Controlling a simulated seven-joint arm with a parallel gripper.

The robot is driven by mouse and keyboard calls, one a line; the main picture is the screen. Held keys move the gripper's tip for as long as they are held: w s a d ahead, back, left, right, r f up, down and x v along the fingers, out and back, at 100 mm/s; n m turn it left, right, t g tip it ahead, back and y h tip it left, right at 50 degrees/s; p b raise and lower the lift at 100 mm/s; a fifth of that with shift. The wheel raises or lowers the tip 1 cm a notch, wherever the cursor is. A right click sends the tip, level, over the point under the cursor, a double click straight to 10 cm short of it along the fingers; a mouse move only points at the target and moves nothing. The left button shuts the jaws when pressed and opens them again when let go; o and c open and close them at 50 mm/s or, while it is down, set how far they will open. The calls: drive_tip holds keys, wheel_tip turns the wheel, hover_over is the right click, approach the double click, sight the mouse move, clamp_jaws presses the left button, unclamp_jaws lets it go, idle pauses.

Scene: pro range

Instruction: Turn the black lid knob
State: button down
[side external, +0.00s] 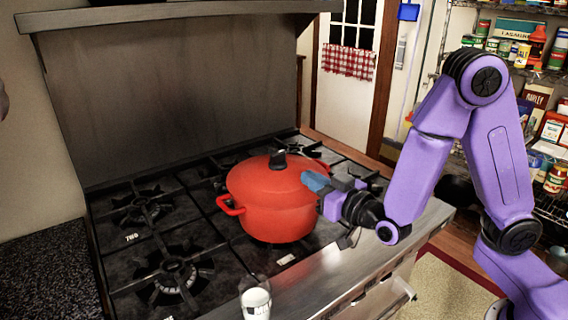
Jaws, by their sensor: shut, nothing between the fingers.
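The black lid knob (278,160) stands upright at the centre of the red lid (254,177). The lid sits on the red pot (272,218), which stands on the stove with a loop handle (229,205) at its left. My gripper (307,178) comes in from the right at about lid height. Its blue fingers are together, with nothing seen between them. In the picture their tips are below and to the right of the knob, apart from it, over or beside the right edge of the lid. I cannot tell whether they touch the lid.
The black stove top (200,235) carries several burner grates, with bare ones left of the pot. A white cup or glass (256,300) is at the front edge. A tall metal backsplash (170,95) rises behind. Stocked shelves (535,60) stand at the right.

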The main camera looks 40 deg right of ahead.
approach(263, 172)
drive_tip(key=shift+w+d+r, duration=0.4)
drive_tip(key=shift+w+r, duration=0.2)
drive_tip(key=shift+w, duration=0.3)
drive_tip(key=shift+w+d+r, duration=0.4)
drive_tip(key=shift+w+r, duration=0.2)
drive_tip(key=shift+w, duration=0.35)
drive_tip(key=shift+w+d+r, duration=0.4)
drive_tip(key=shift+w+r, duration=0.2)
drive_tip(key=shift+w, duration=0.3)
drive_tip(key=shift+w+a, duration=0.2)
drive_tip(key=shift+a, duration=0.4)
drive_tip(key=shift+w+a, duration=0.15)
drive_tip(key=shift+a, duration=0.2)
drive_tip(key=m+h, duration=0.1)
drive_tip(key=h, duration=0.1)
drive_tip(key=m+h, duration=0.1)
drive_tip(key=h, duration=0.1)
drive_tip(key=w+m+h, duration=0.1)
drive_tip(key=m+h, duration=0.1)
drive_tip(key=shift+a+g, duration=0.4)
drive_tip(key=m+g+h, duration=0.1)
drive_tip(key=m+h, duration=0.1)
drive_tip(key=w+m+g+h, duration=0.1)
drive_tip(key=h, duration=0.2)
drive_tip(key=shift+w+a+m, duration=0.15)
drive_tip(key=shift+a+m, duration=0.05)
drive_tip(key=shift+m, duration=0.2)
drive_tip(key=shift+w, duration=0.75)
